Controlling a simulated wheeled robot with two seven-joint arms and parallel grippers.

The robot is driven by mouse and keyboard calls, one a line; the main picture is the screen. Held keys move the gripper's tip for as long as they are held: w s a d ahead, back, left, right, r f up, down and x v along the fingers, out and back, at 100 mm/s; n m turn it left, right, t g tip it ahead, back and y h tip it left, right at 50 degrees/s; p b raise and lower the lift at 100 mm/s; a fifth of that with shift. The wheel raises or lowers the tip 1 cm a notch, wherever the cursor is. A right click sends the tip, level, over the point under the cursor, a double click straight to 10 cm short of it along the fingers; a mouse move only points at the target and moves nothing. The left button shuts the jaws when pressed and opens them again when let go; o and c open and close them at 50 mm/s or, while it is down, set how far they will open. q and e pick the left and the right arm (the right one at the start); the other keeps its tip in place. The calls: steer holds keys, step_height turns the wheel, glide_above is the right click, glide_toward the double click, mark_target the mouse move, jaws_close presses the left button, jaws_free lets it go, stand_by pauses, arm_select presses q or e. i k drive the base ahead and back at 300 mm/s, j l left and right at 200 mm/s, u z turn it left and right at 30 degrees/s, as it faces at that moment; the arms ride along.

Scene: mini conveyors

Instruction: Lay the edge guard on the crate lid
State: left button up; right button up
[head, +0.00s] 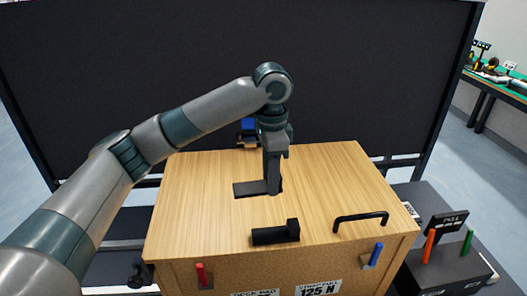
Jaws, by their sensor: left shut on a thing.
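The crate lid (205,215) is the wood-grained top of a box in the middle of the head view. My left gripper (274,152) points down over the lid and is shut on a dark L-shaped piece, which looks like the edge guard (250,189). Its flat leg lies low over the lid and points left; its upright leg rises into the jaws. It looks at or very near the lid surface, but I cannot tell whether it touches. The jaws hide part of the upright leg. My right gripper is not in view.
A black stepped block (275,234) and a black handle (360,219) sit along the lid's front. A red peg (201,274) and a blue peg (376,254) are on the front face. A dark panel (370,70) stands behind.

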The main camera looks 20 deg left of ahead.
mark_target(259, 156)
steer(key=i, duration=1.15)
